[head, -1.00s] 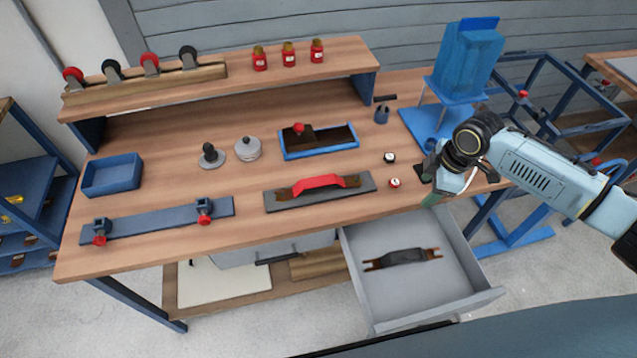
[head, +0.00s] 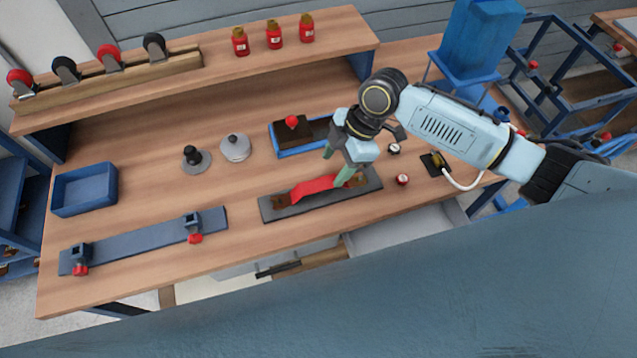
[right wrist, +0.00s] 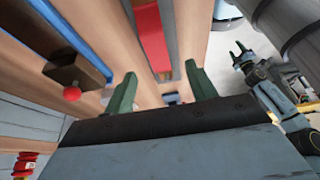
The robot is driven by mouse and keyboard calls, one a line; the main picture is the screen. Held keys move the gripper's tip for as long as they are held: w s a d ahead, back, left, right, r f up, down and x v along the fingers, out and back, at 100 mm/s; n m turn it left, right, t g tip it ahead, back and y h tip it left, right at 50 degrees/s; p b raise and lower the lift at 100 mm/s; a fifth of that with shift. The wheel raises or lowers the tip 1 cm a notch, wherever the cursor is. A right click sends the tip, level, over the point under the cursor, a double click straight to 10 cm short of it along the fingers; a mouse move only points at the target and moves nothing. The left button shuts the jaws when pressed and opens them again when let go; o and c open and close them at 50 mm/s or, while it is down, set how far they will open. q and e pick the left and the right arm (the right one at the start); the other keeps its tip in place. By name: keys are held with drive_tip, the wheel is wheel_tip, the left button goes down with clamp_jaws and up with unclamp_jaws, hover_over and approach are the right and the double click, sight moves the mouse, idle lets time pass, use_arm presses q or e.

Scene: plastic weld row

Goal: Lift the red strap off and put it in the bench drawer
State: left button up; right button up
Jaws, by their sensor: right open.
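The red strap (head: 313,187) lies arched on a dark grey plate (head: 268,209) on the bench, its brown ends on the plate. My right gripper (head: 334,166) is open just above the strap's right part, green fingers pointing down. In the right wrist view the strap (right wrist: 151,35) shows beyond the two spread, empty fingertips (right wrist: 161,88). The bench drawer (head: 410,230) is pulled out below the bench's front edge; my own body hides most of its inside. My left gripper (right wrist: 241,50) shows small in the right wrist view, too small to judge its jaws.
A blue tray with a brown block and red knob (head: 292,130) stands close behind the strap. A blue bar with red clamps (head: 140,241) and a blue bin (head: 84,188) lie left. Small round pieces (head: 402,180) sit right of the plate.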

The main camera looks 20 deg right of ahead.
sight(321, 184)
drive_tip(key=shift+x, duration=1.25)
drive_tip(key=shift+w+f, duration=0.15)
drive_tip(key=shift+f, duration=0.05)
drive_tip(key=x, duration=0.4)
drive_tip(key=shift+a+f, duration=0.1)
drive_tip(key=shift+f, duration=0.05)
drive_tip(key=shift+a+f, duration=0.1)
drive_tip(key=shift+f, duration=0.25)
drive_tip(key=c, duration=1.1)
use_arm(q)
drive_tip(key=shift+w+r+p, duration=0.3)
drive_tip(key=shift+w, duration=0.15)
use_arm(e)
drive_tip(key=shift+r, duration=5.05)
drive_tip(key=shift+w, duration=0.1)
